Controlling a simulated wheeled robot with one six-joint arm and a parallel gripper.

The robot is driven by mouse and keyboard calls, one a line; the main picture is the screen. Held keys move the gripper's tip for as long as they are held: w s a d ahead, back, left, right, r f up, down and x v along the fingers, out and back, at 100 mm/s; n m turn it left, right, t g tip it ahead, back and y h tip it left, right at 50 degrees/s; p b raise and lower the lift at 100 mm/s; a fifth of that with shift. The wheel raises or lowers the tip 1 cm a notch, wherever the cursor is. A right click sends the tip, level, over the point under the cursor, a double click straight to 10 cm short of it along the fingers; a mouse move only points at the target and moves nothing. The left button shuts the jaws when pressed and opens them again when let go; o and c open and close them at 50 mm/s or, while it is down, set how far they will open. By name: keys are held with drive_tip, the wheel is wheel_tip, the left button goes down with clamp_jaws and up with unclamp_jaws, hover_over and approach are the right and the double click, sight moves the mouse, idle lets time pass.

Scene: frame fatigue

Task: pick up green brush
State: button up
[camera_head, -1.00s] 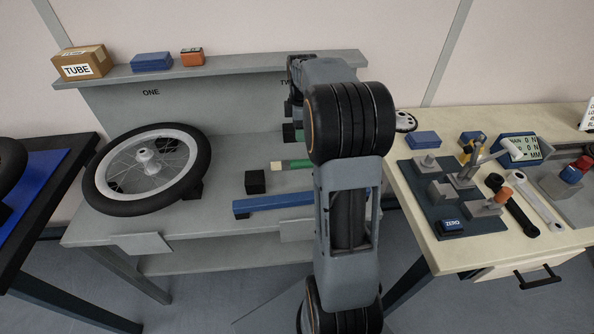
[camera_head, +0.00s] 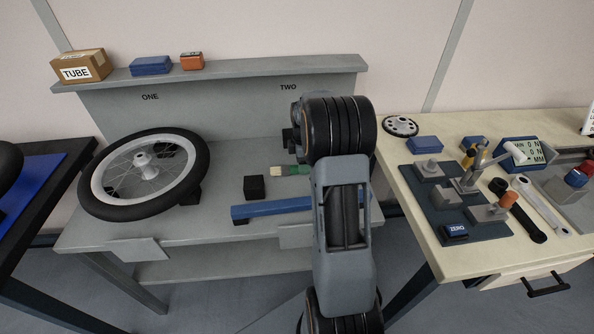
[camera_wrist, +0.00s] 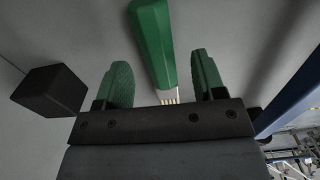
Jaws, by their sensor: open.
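The green brush (camera_head: 293,169) lies on the grey workbench, its pale bristles pointing left and its right part hidden behind my arm. In the wrist view the green handle (camera_wrist: 153,42) runs away from the palm, with the bristles close to the palm. My gripper (camera_wrist: 160,60) is open, with one green-padded finger on each side of the brush and a gap on both sides. The height of the fingers over the brush is hard to tell. In the head view my gripper is mostly hidden behind my arm.
A black block (camera_head: 254,187) stands left of the brush and shows beside the left finger in the wrist view (camera_wrist: 50,90). A blue bar (camera_head: 268,208) lies in front. A wheel (camera_head: 194,190) lies at the left. The bench's rear panel (camera_head: 215,118) rises behind.

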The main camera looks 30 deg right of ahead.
drive_tip(key=shift+f, duration=1.15)
drive_tip(key=c, duration=1)
drive_tip(key=shift+r, duration=0.1)
